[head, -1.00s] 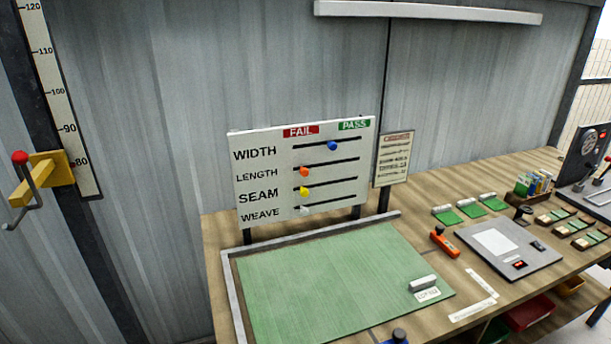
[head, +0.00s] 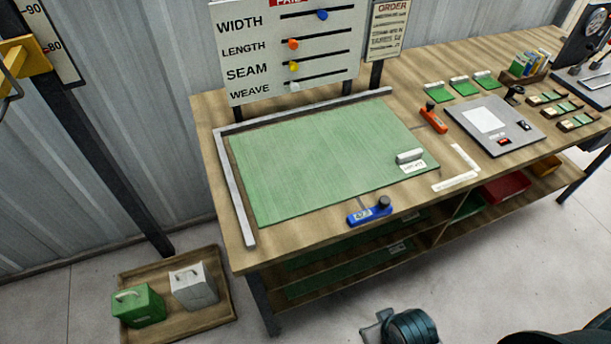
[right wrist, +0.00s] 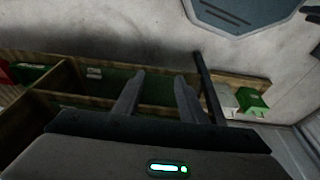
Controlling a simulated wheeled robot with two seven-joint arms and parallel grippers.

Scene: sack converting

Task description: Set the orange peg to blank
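The orange peg (head: 293,44) sits in the LENGTH slot of the white board (head: 240,97), close to the slot's left end. The blue peg (head: 322,15) in the WIDTH slot stands farther right. The yellow peg (head: 294,66) in SEAM and the white peg (head: 295,86) in WEAVE are near the left. The board's top is cut off; only part of the red FAIL label shows. My right gripper (right wrist: 156,92) is open and empty in the right wrist view, its fingers apart against the bench's lower shelf, far from the peg. My left gripper is not in view.
The bench holds a green mat (head: 320,155) with a metal edge, a blue tool (head: 368,212), an orange tool (head: 433,120) and a grey panel (head: 495,140). An order sheet (head: 388,25) hangs right of the board. A tray (head: 205,320) with two boxes lies on the floor.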

